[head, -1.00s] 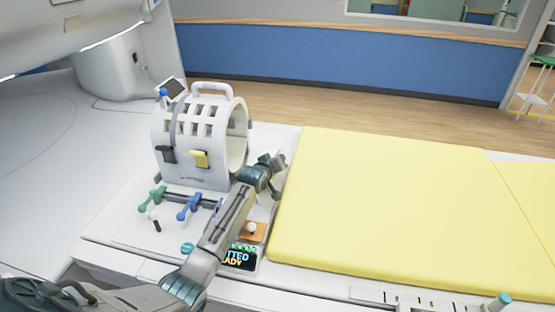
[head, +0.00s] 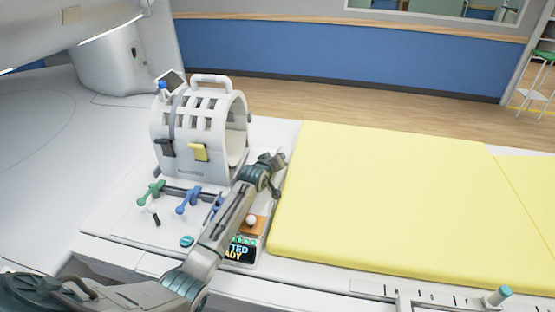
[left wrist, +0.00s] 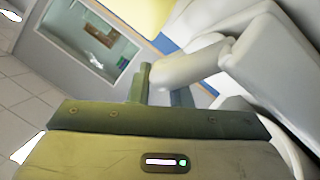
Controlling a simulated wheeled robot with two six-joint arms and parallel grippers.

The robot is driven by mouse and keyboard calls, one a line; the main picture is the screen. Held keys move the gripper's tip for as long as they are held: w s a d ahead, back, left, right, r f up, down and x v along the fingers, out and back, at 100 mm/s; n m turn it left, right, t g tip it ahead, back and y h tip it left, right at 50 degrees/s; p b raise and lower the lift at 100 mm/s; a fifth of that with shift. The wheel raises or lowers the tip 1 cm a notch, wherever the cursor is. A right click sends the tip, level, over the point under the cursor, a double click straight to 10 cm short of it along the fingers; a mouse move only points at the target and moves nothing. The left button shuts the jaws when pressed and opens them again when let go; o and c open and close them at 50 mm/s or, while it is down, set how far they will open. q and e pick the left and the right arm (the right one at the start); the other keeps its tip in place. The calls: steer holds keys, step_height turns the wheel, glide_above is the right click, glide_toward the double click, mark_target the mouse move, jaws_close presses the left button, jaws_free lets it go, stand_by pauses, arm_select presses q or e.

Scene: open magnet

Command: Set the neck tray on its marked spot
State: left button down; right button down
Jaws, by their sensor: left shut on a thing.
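The neck tray cannot be told apart with certainty in these views. My left gripper (head: 272,160) is just right of the white slotted head coil (head: 186,140), near the left edge of the yellow pad. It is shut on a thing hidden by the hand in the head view. In the left wrist view a pale rounded piece (left wrist: 190,65) shows beside the green-grey finger (left wrist: 140,82); whether this piece is the held thing is unclear. No marked spot can be made out. My right gripper is not in view.
The yellow pad (head: 380,200) fills the right of the white couch. My left forearm crosses this area.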

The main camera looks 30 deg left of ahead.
arm_select(q)
steer(key=shift+f, duration=0.1)
stand_by(0.3)
steer(key=c, duration=1.3)
jaws_free()
steer(key=shift+f, duration=0.1)
steer(key=shift+o, duration=0.2)
steer(key=shift+f, duration=0.1)
steer(key=shift+s, duration=0.15)
steer(key=b+v, duration=0.2)
steer(key=v, duration=0.8)
steer(key=shift+s+r, duration=0.25)
steer(key=shift+s, duration=0.05)
